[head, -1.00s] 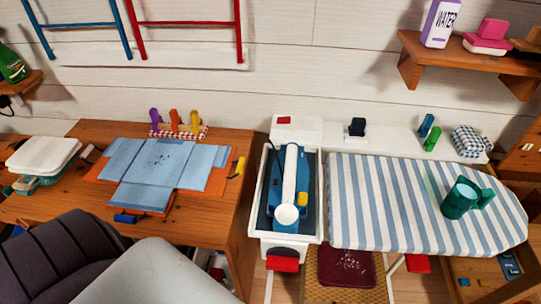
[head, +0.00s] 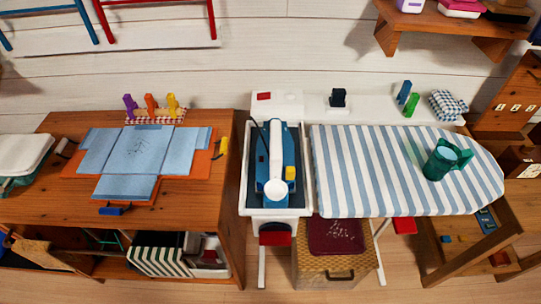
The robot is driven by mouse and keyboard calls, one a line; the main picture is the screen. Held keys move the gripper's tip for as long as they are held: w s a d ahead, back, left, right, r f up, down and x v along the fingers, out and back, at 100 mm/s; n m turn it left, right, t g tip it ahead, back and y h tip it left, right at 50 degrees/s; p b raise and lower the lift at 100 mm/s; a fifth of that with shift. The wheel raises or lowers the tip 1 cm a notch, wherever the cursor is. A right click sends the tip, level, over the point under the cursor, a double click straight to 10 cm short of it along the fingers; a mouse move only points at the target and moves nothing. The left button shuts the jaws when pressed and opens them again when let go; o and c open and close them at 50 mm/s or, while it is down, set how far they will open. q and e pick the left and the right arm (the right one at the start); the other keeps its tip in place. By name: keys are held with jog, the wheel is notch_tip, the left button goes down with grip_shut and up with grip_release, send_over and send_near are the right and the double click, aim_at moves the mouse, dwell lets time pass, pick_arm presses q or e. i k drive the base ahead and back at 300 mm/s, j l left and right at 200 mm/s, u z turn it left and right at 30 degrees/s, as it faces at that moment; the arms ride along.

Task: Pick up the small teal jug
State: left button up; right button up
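The small teal jug (head: 440,160) stands upright on the right part of the ironing board (head: 350,170), which has a blue and white striped cover. Its handle points to the right and its open top faces up. Nothing touches the jug except the board under it. Neither of my grippers shows in the head view.
A blue iron (head: 275,165) rests in a white tray (head: 243,190) left of the board. Clothespins (head: 411,104) and a checkered cloth (head: 446,104) lie behind the board. A wooden shelf (head: 400,22) hangs above.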

aim_at(445, 163)
jog(key=z, duration=1.3)
